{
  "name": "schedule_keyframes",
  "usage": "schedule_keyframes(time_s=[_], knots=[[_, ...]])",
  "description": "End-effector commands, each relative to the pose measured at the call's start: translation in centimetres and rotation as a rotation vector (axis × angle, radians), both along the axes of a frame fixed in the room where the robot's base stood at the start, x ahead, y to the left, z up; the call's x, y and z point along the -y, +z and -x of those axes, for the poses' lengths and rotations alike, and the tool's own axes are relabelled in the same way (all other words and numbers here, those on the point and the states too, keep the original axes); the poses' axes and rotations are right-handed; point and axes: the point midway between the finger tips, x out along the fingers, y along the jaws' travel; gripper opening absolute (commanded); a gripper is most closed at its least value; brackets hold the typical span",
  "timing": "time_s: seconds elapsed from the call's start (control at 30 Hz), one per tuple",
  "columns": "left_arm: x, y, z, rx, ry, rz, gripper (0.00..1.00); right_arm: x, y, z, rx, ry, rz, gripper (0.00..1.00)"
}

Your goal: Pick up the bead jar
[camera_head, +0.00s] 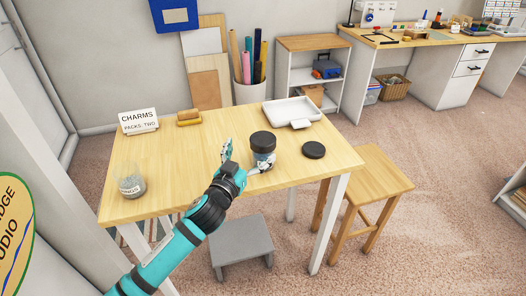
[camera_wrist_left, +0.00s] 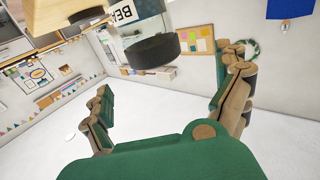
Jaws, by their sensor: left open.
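The bead jar (camera_head: 262,143) stands upright on the wooden table (camera_head: 180,160), with a dark lid on top. In the left wrist view the jar's dark lid (camera_wrist_left: 152,50) and part of a label reading "BEA" show near the top edge. My left gripper (camera_head: 246,157) is open and empty at the jar. One finger is up to the jar's left and the other is low in front of it, hiding part of its lower body. In the left wrist view my gripper (camera_wrist_left: 172,75) has its fingers spread wide, with the jar beyond the gap. Contact cannot be told. My right gripper is not in view.
A loose dark disc (camera_head: 314,150) lies right of the jar. A white tray (camera_head: 300,104) is behind it. A clear labelled jar (camera_head: 131,187), a "CHARMS" sign (camera_head: 138,121) and a tan item (camera_head: 188,118) are at left. A wooden stool (camera_head: 370,180) stands right of the table.

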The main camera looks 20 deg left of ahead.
Motion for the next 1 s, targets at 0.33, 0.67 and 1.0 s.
schedule_keyframes(time_s=[0.33, 0.67, 1.0], knots=[[0.5, 0.0, -3.2, 0.0, 0.0, 0.0, 1.0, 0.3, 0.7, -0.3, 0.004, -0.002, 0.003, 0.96], [1.4, -0.2, -7.3, 0.0, 0.0, -0.001, 1.0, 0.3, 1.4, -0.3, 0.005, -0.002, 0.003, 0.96], [1.4, -0.3, -7.5, 0.0, 0.0, -0.001, 0.91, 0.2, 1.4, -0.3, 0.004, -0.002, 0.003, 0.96]])
